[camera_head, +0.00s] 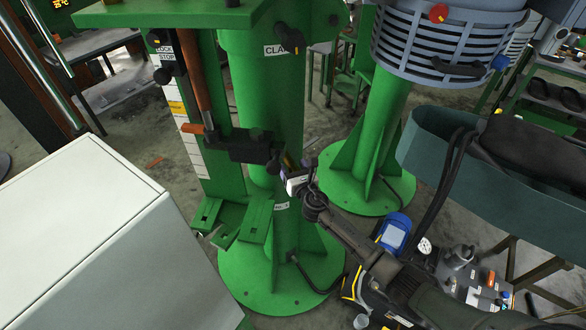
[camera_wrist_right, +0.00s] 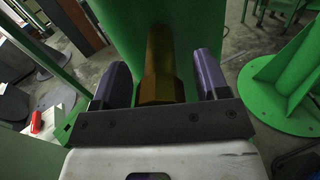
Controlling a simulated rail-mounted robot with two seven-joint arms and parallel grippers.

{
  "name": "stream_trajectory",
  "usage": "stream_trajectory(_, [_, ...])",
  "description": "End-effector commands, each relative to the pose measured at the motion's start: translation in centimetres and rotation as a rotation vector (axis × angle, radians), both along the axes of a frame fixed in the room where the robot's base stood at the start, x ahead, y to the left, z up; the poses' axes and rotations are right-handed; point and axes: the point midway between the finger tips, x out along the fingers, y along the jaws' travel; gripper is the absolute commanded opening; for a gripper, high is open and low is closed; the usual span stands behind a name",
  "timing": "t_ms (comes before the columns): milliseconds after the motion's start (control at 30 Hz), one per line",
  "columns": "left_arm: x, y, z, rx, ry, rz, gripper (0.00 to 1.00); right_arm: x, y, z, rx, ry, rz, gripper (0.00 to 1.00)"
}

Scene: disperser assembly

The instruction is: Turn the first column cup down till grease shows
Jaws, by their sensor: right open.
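The column cup (camera_wrist_right: 160,68) is a brass-brown piece with a round stem and a hexagonal end, seen in the right wrist view against the green column (camera_wrist_right: 203,25). In the head view the column (camera_head: 262,90) stands upright in the middle, and the cup is mostly hidden there. My right gripper (camera_head: 291,168) is at the column's front. In the right wrist view its two fingers stand open, one on each side of the cup, with a visible gap on both sides. I cannot make out any grease. My left gripper is not in view.
A dark clamp block (camera_head: 250,146) sits on the column just left of my right gripper. A white box (camera_head: 85,235) fills the lower left. A second green column with a grey ribbed housing (camera_head: 440,45) stands at right.

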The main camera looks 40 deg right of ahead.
Motion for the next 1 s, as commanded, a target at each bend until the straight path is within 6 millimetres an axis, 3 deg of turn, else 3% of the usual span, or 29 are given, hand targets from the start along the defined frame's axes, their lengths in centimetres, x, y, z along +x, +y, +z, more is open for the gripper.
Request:
stream_trajectory(300, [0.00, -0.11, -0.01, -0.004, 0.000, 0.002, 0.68, 0.10, -0.02, 0.00, 0.001, 0.000, 0.000, 0.67])
stream_trajectory(800, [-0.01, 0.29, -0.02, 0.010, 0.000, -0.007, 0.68, 0.08, -0.01, -0.01, 0.001, 0.000, 0.000, 0.19])
stream_trajectory(1000, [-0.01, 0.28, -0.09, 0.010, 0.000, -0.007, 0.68, 0.08, -0.02, -0.03, 0.016, -0.005, 0.000, 0.19])
